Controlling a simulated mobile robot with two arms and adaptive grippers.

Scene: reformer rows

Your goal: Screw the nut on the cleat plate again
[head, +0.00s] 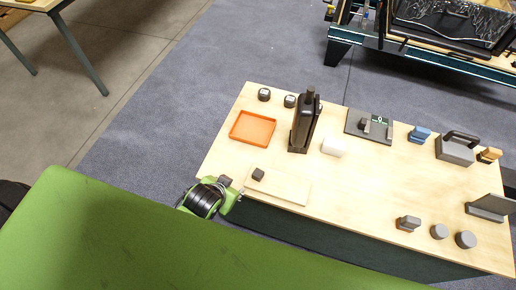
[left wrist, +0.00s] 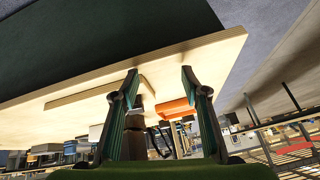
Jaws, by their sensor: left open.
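A dark grey plate (head: 367,127) lies at the back middle of the table in the head view. It carries small raised dark blocks and a small green-and-white mark, and looks like the cleat plate. I cannot pick out the nut for certain at this size. My left gripper (head: 226,184) is at the table's front left edge, beside a pale board, well apart from the plate. In the left wrist view the left gripper (left wrist: 160,74) has its two fingers spread with nothing held between them. My right gripper is not in view.
On the table (head: 350,200) are an orange tray (head: 253,128), a tall black stand (head: 303,125), a white block (head: 333,147) and a pale board (head: 285,188) with a dark cube (head: 258,174). Grey round pieces (head: 465,239) stand front right. The table's middle is clear.

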